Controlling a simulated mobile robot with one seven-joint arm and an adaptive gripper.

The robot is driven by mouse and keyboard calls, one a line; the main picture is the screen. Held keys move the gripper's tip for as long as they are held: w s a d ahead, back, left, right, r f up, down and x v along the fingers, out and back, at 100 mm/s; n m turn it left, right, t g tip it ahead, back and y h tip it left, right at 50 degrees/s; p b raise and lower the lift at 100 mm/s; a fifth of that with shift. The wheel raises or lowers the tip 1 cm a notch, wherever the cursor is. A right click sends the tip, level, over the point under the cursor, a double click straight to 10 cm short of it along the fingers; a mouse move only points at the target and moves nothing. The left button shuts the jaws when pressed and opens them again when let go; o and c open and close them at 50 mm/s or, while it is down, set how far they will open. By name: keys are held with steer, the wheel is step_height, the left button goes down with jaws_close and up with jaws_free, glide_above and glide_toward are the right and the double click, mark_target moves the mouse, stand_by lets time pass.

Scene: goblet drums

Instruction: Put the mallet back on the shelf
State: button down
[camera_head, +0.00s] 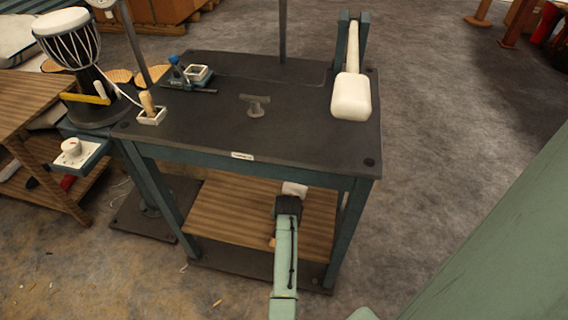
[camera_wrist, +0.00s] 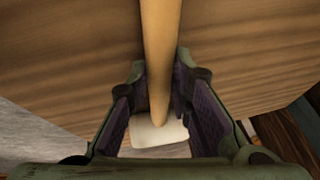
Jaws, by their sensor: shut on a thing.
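The mallet has a tan wooden handle (camera_wrist: 160,45) and what looks like a pale, whitish head (camera_wrist: 158,134). In the head view, the pale head (camera_head: 294,188) shows just beyond my gripper (camera_head: 288,205), under the bench's front edge. My gripper is shut on the handle, which runs between its two fingers (camera_wrist: 160,100) in the wrist view. The wooden shelf (camera_head: 230,215) is the lower board of the dark bench, and my gripper is over it. Its planks (camera_wrist: 70,60) fill much of the wrist view. I cannot tell whether the mallet touches the shelf.
The dark benchtop (camera_head: 210,125) overhangs the shelf, with teal legs (camera_head: 347,230) at its corners. A goblet drum (camera_head: 68,40) stands at left. The shelf's left part looks clear.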

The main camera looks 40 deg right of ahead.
steer(key=c, duration=1.4)
jaws_free()
steer(key=shift+o, duration=0.2)
steer(key=v, duration=1.2)
